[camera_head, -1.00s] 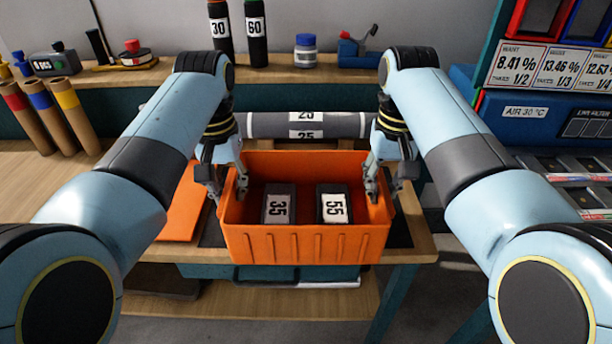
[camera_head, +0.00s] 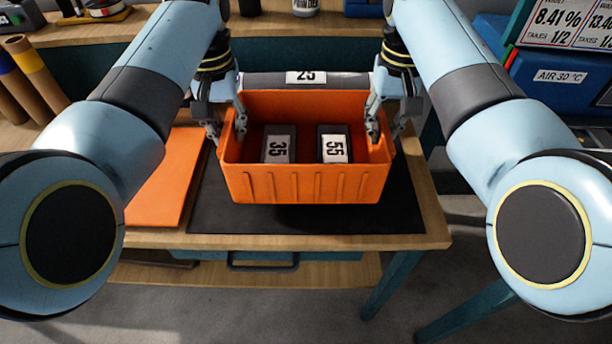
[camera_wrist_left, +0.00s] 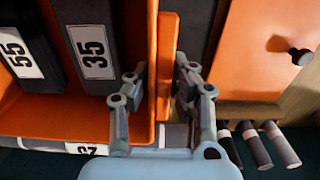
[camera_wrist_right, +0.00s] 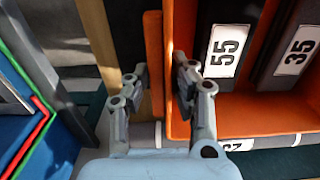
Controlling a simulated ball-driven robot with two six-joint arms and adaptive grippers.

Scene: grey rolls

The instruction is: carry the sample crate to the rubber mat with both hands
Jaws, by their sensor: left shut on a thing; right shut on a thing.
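The orange sample crate (camera_head: 305,185) is over the black rubber mat (camera_head: 405,205) and looks level. It holds two dark blocks, labelled 35 (camera_head: 279,148) and 55 (camera_head: 335,148). My left gripper (camera_head: 227,127) is shut on the crate's left wall, which also shows between its fingers in the left wrist view (camera_wrist_left: 163,60). My right gripper (camera_head: 385,128) is shut on the right wall, seen in the right wrist view (camera_wrist_right: 168,50). Bare mat shows in front of the crate and on both sides. I cannot tell whether the crate's bottom touches the mat.
A grey roll labelled 25 (camera_head: 340,78) lies right behind the crate. A flat orange board (camera_head: 165,185) lies left of the mat. Upright rolls (camera_head: 35,75) stand at far left. The wooden table's front edge (camera_head: 300,242) is close in front of the mat.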

